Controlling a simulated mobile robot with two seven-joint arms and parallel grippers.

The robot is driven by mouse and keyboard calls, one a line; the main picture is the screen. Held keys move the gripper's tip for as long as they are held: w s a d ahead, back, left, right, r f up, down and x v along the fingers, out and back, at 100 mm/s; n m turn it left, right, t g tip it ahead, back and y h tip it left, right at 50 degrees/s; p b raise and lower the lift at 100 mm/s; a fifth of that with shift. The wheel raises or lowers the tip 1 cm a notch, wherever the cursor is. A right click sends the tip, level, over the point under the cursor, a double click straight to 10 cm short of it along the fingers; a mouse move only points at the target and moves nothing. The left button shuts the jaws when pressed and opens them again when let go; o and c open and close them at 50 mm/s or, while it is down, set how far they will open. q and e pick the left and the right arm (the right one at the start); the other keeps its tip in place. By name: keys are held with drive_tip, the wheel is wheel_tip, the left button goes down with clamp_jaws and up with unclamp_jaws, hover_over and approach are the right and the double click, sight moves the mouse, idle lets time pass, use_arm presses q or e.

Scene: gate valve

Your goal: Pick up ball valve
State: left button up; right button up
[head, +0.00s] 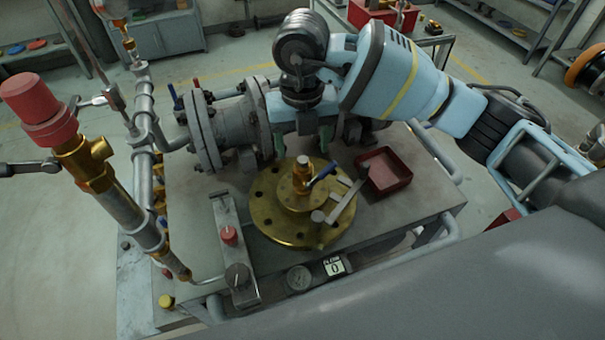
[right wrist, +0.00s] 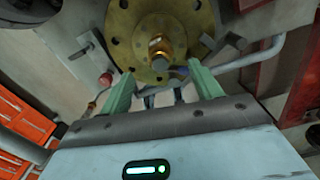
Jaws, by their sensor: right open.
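The ball valve (head: 302,174) is a small brass fitting with a blue lever. It stands on the middle of a round brass flange (head: 268,215) on the bench top. In the right wrist view the brass valve body (right wrist: 158,48) shows beyond and between the fingers, with its blue lever pointing right. My right gripper (head: 302,142) hangs just behind and above the valve, its green fingers apart. In the right wrist view the open gripper (right wrist: 163,85) has nothing between its fingertips. My left gripper is not in view.
A grey hammer-like tool (head: 342,202) lies at the flange's right side, near a red tray (head: 385,170). A large grey flanged pipe (head: 225,125) runs behind. A panel with a red knob (head: 229,235) is left. Brass piping with a red cap (head: 38,105) stands far left.

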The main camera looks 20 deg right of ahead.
sight(303, 158)
drive_tip(key=shift+w+d+f, duration=0.15)
drive_tip(key=shift+w+f, duration=0.05)
drive_tip(key=shift+w, duration=0.45)
drive_tip(key=shift+s+f, duration=0.3)
drive_tip(key=shift+s, duration=0.05)
drive_tip(key=shift+s+f, duration=0.1)
drive_tip(key=shift+f, duration=0.85)
drive_tip(key=shift+s+f, duration=0.1)
drive_tip(key=shift+f, duration=0.4)
drive_tip(key=f, duration=0.4)
drive_tip(key=shift+s, duration=0.2)
drive_tip(key=c, duration=1.4)
